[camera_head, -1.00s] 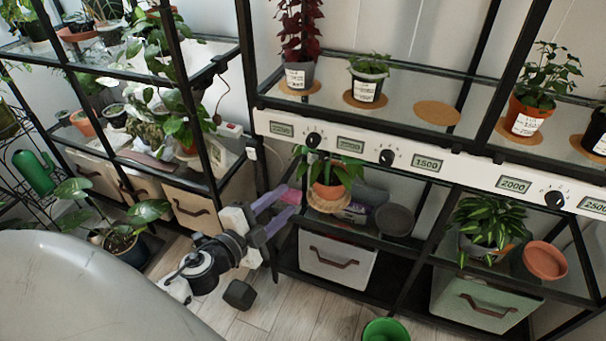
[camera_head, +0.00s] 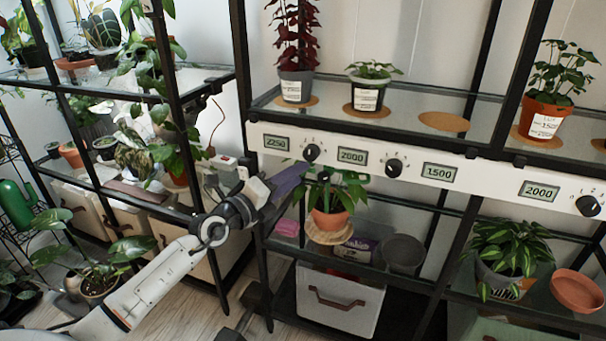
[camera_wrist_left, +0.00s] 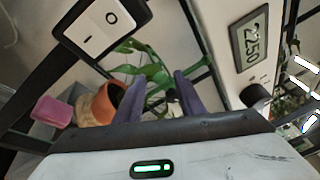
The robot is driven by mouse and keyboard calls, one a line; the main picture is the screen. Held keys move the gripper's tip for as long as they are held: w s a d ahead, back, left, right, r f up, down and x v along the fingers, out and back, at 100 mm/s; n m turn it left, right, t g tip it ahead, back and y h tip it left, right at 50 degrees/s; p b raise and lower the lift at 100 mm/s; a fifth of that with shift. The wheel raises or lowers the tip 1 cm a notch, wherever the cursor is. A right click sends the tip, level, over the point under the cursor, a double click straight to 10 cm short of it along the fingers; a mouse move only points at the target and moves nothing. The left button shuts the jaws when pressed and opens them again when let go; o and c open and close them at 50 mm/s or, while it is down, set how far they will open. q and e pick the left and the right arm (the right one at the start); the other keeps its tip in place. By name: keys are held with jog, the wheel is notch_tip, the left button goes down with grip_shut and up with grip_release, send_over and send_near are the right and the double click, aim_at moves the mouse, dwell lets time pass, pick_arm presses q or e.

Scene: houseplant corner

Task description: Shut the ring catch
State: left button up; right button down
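I cannot pick out a ring catch in either view. My left gripper (camera_head: 290,184) is raised at the left end of the white dial panel (camera_head: 450,172), in front of the shelf rack and left of a potted plant (camera_head: 329,222). In the left wrist view its two purple fingers (camera_wrist_left: 160,98) stand apart. Green leaves and a small pale patch show between and beyond them; I see nothing gripped. The panel's 2250 display (camera_wrist_left: 249,40) and a dark knob (camera_wrist_left: 256,97) are to the right there. My right gripper is out of view.
A pink block (camera_head: 287,228) and a grey pot (camera_head: 403,253) sit on the shelf below the panel. Black rack posts stand close to my left arm. Several potted plants crowd the left rack.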

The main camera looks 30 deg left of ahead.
pick_arm(q)
jog(key=w, duration=0.3)
jog(key=shift+w+d+b, duration=0.15)
jog(key=shift+d+b, duration=0.05)
jog(key=shift+b, duration=0.15)
